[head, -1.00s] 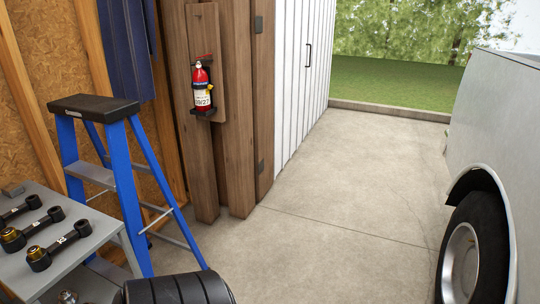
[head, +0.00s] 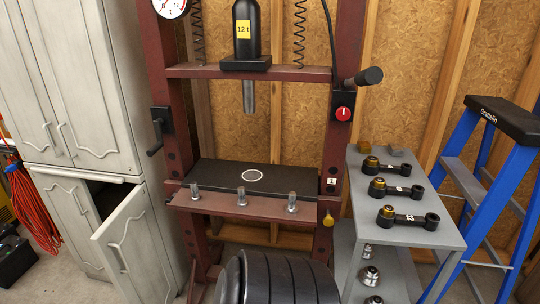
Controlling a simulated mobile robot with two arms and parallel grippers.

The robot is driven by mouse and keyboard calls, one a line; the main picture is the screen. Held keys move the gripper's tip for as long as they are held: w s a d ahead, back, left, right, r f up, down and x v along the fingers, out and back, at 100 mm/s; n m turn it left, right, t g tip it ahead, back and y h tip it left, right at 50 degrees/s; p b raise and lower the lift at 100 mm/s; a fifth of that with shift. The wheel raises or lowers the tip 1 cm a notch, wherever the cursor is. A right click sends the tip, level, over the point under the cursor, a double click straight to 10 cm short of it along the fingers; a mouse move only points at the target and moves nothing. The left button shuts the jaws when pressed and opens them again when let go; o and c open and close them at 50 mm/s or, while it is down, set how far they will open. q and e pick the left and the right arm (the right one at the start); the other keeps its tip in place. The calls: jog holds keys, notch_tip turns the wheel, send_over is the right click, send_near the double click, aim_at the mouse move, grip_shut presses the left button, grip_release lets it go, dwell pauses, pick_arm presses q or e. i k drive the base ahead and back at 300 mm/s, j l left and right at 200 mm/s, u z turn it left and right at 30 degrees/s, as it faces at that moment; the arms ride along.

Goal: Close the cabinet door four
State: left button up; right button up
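A light grey-white cabinet (head: 95,85) stands at the left of the head view. Its two upper doors (head: 60,120) look shut. The lower right door (head: 138,240) stands ajar and swings out toward me, with a dark gap (head: 100,192) showing the inside above and beside it. The lower left door (head: 62,225) looks shut. Neither of my grippers is in view.
A dark red shop press (head: 250,205) stands right of the open door, close beside it. A grey cart (head: 430,238) holds several black parts. A blue stepladder (head: 487,150) is at the right. Orange cable (head: 33,205) hangs at the far left.

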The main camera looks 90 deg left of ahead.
aim_at(129, 245)
jog(key=u, duration=3.85)
